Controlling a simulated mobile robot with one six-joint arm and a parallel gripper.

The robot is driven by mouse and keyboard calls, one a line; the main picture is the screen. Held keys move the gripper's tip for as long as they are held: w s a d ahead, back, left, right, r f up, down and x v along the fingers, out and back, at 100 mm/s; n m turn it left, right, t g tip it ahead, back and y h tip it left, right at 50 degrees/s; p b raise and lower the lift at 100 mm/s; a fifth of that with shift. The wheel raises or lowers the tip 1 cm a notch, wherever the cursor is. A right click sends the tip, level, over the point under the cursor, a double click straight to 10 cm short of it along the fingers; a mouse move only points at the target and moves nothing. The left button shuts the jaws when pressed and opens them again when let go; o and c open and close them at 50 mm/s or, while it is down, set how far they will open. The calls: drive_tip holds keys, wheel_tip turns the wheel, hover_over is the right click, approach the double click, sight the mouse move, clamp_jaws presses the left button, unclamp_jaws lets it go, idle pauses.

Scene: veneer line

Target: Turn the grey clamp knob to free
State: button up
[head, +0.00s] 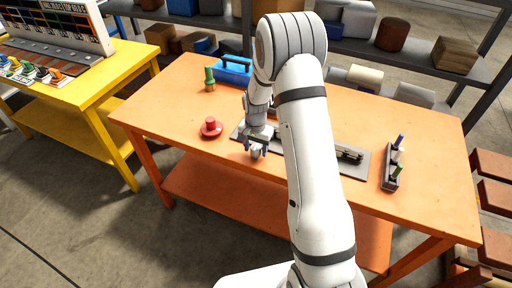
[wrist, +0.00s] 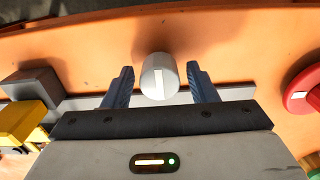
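The grey clamp knob (wrist: 157,82) shows in the wrist view as a short round cylinder with a white pointer line on its face, running nearly straight up and down in the picture. My gripper (wrist: 160,75) is open, with one blue finger on each side of the knob and a gap on both sides. The fingers touch nothing that I can see. In the head view my gripper (head: 257,149) is low over the front of the orange table (head: 170,95). The knob (head: 255,155) is partly hidden by the fingers there.
A red round button (head: 211,127) is left of my gripper; it also shows in the wrist view (wrist: 303,90). A grey plate (head: 318,153) runs along the table behind my arm.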

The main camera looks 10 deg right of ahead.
drive_tip(key=c, duration=0.8)
drive_tip(key=shift+c, duration=0.2)
drive_tip(key=shift+n+b, duration=0.4)
drive_tip(key=n+b, duration=0.2)
drive_tip(key=shift+f+n, duration=0.15)
drive_tip(key=shift+n, duration=0.25)
drive_tip(key=n+b, duration=0.4)
drive_tip(key=n, duration=0.1)
drive_tip(key=n+b, duration=0.2)
drive_tip(key=n, duration=0.3)
drive_tip(key=n+b, duration=0.1)
drive_tip(key=n, duration=0.3)
drive_tip(key=shift+r, duration=0.2)
drive_tip(key=shift+n, duration=0.3)
drive_tip(key=o, duration=1)
